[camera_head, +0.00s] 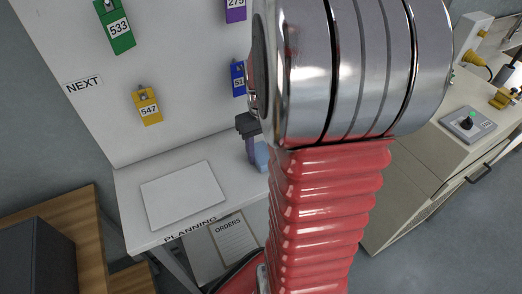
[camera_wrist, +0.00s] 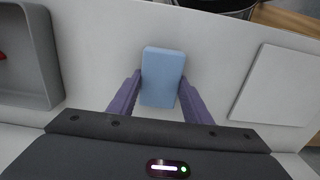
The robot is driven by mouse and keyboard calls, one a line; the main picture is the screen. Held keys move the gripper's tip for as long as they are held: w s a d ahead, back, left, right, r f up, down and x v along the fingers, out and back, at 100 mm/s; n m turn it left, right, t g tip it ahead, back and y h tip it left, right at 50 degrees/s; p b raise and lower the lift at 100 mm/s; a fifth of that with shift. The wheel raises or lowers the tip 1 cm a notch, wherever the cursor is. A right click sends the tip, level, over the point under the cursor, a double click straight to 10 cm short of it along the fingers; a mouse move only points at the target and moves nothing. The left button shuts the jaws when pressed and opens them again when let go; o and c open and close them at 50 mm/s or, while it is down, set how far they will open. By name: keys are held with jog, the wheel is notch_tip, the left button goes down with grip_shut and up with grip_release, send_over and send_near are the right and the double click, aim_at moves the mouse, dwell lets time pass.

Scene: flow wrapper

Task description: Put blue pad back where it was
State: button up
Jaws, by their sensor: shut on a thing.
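The blue pad (camera_wrist: 162,77) is a light blue block in the middle of the wrist view. My gripper (camera_wrist: 160,88) is shut on it, with one purple finger against each side. In the head view the pad (camera_head: 261,156) shows partly at the tip of my gripper (camera_head: 254,153), low over the white planning table (camera_head: 213,198). My arm hides part of the gripper there. I cannot tell whether the pad touches the table top.
A white sheet (camera_head: 184,194) lies on the table, left of the gripper. A grey tray (camera_wrist: 47,88) is at the left in the wrist view. A board (camera_head: 185,60) with numbered tags stands behind. A dark round container (camera_wrist: 215,7) is at the wrist view's top edge.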

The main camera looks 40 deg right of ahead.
jog(key=o, duration=1)
notch_tip(320, 180, up, 12)
dwell(0.5)
dwell(0.6)
jog(key=s+a+r+n+t, duration=0.1)
jog(key=s+a+t, duration=0.1)
jog(key=a, duration=1)
jog(key=s+a+r+n+t, duration=0.1)
jog(key=s+a+n+t, duration=0.1)
jog(key=a, duration=0.9)
jog(key=shift+s+a+r+t, duration=0.25)
jog(key=shift+s+a+t, duration=0.1)
jog(key=shift+t, duration=0.45)
